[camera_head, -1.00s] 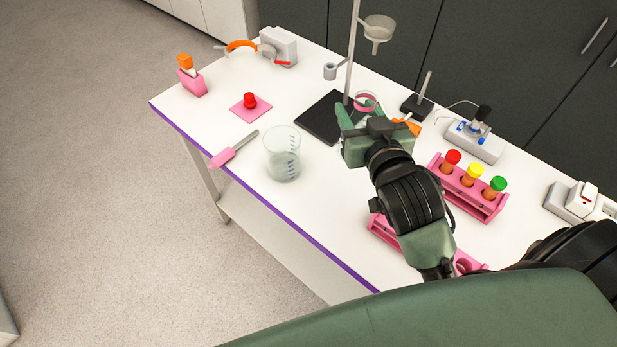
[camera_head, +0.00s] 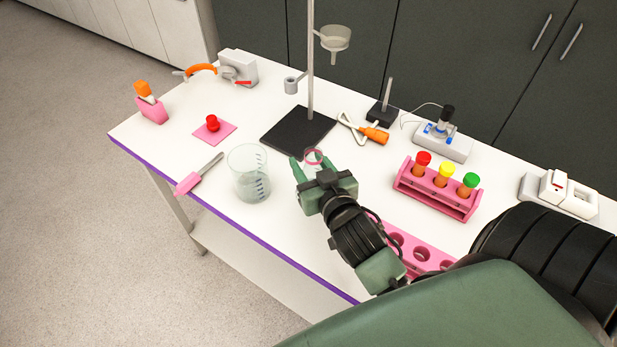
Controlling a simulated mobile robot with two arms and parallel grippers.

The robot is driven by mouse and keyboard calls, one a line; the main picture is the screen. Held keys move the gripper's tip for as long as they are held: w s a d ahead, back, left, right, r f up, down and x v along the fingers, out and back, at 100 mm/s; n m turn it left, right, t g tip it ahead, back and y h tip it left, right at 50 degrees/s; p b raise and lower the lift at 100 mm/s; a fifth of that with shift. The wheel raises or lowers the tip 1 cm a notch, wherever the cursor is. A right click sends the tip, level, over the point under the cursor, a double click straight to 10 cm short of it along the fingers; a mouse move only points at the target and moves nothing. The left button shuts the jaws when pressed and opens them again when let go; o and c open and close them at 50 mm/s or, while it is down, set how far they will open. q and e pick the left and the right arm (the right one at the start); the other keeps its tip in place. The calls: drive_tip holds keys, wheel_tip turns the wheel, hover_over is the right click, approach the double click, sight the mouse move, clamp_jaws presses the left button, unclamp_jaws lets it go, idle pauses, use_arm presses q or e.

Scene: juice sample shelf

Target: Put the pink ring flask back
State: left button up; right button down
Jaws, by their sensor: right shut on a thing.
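The pink ring flask (camera_head: 313,156) is a small clear vessel with a pink ring at its rim. My right gripper (camera_head: 312,165) is shut on it, in front of the black stand base, to the right of the beaker. The gripper hides most of the flask's body, and I cannot tell whether it touches the table. My left gripper is not in view.
A clear beaker (camera_head: 249,176) stands left of my gripper. The stand's black base (camera_head: 298,132) is behind it. A pink rack (camera_head: 438,193) holds red-, yellow- and green-capped tubes; another pink rack (camera_head: 432,259) with holes is partly hidden by my arm. An orange-handled tool (camera_head: 374,135) lies behind.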

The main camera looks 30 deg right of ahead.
sight(309, 178)
drive_tip(key=shift+f, duration=2.4)
drive_tip(key=shift+f, duration=0.2)
drive_tip(key=c, duration=0.7)
unclamp_jaws()
drive_tip(key=shift+c, duration=0.2)
drive_tip(key=shift+r, duration=0.1)
drive_tip(key=shift+r, duration=0.1)
drive_tip(key=b+v, duration=0.3)
drive_tip(key=v, duration=0.9)
